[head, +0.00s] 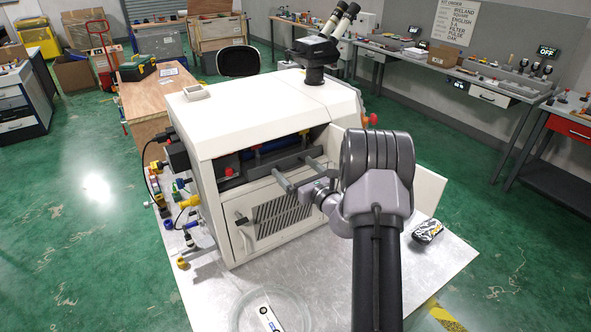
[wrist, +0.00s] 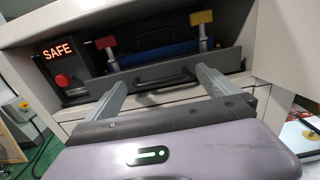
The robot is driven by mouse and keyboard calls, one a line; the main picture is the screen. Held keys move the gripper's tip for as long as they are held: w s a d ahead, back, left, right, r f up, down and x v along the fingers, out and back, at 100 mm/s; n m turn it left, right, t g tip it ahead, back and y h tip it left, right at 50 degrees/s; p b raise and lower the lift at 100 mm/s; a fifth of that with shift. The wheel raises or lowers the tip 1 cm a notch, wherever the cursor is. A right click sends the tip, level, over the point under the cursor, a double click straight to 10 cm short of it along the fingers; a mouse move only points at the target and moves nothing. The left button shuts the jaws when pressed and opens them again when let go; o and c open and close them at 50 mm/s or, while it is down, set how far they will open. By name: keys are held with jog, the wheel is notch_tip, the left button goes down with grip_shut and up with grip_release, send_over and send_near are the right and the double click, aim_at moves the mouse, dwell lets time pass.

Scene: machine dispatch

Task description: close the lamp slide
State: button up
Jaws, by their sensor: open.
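The lamp slide (wrist: 222,62) shows in the wrist view as a dark grey drawer with a black bar handle (wrist: 158,83), in the opening of the white machine. In the head view, the slide's dark front (head: 262,169) spans the opening; it seems to stand out, but how far I cannot tell. A blue part (wrist: 160,52) with red and yellow tags sits behind the front. My gripper (wrist: 163,84) is open and empty, with one finger on each side of the handle. In the head view, my gripper (head: 291,166) is before the slide; contact is unclear.
A lit SAFE sign (wrist: 57,50) and a red button (wrist: 62,81) sit left of the slide. An open white door panel (head: 425,187) stands right of my arm. A glass dish (head: 270,312) and a patterned object (head: 427,230) lie on the table.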

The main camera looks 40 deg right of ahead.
aim_at(288, 163)
jog(key=c, duration=2)
jog(key=w, duration=0.4)
jog(key=shift+d, duration=0.15)
jog(key=shift+s+r, duration=0.1)
jog(key=o, duration=1.8)
jog(key=shift+o, duration=1)
jog(key=s+a, duration=0.1)
jog(key=s, duration=1.6)
jog(key=shift+b, duration=0.45)
